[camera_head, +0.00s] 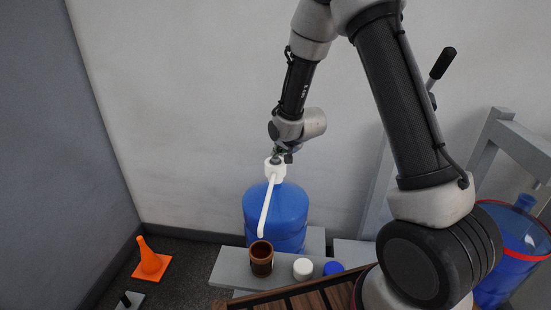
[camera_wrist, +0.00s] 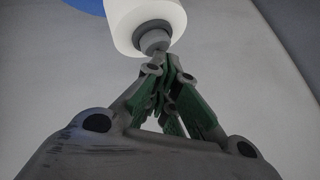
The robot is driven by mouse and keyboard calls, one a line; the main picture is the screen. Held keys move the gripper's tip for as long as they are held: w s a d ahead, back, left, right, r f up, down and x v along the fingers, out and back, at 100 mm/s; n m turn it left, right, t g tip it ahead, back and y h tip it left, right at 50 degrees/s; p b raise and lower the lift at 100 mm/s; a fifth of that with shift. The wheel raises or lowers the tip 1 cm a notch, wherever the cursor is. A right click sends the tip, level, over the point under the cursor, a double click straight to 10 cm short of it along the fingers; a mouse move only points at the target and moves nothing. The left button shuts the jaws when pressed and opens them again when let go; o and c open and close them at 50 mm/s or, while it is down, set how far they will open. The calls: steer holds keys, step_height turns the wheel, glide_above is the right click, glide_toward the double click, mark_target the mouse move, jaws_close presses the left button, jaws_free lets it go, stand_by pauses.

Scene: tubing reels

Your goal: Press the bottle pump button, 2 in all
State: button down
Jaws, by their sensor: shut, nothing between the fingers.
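A large blue bottle (camera_head: 276,214) stands upright by the wall, on or behind a low grey bench. A white pump (camera_head: 275,172) tops it, with a long white spout (camera_head: 266,205) slanting down to the front. My gripper (camera_head: 280,155) is right above the pump, its fingers small and partly hidden in the head view. In the wrist view the white pump head (camera_wrist: 124,22) has a grey button (camera_wrist: 154,40) at its end. My shut, empty gripper (camera_wrist: 168,68) points at the button, its tips touching or very close to it; I cannot tell which.
A brown cup (camera_head: 261,262) stands below the spout on the grey bench (camera_head: 228,268). A white cap (camera_head: 303,269) and a blue cap (camera_head: 333,268) lie to its right.

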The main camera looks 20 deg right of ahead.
steer(key=shift+s+f, duration=0.25)
steer(key=shift+f, duration=0.35)
stand_by(0.7)
steer(key=shift+w+r, duration=0.15)
steer(key=shift+r, duration=0.95)
steer(key=shift+r, duration=2.6)
steer(key=shift+w+r, duration=0.1)
